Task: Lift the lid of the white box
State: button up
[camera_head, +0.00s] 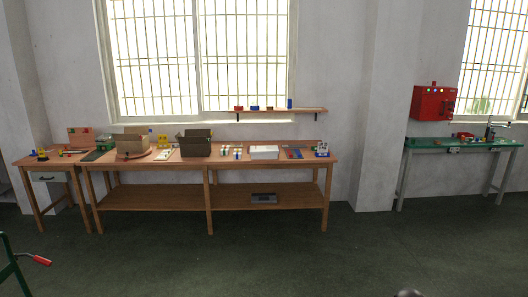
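A white box (264,153) sits on the long wooden workbench (245,161), right of its middle. Its top looks flat and closed, but at this distance I cannot make out the lid's edge. My gripper cannot be made out in this view. A small dark rounded shape shows at the bottom edge, right of the middle, and I cannot tell what it is.
A wall shelf (270,110) hangs above. A green-topped table (465,143) and red cabinet (434,103) are at right. The green floor (280,255) before the bench is clear.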

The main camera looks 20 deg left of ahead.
aim_at(265, 150)
jog(key=u, duration=0.35)
jog(key=i, duration=1.1)
jog(key=u, duration=0.85)
jog(key=i, duration=2.4)
jog(key=z, duration=0.2)
jog(key=i, duration=0.8)
jog(key=z, duration=0.5)
jog(key=i, duration=0.95)
jog(key=z, duration=0.35)
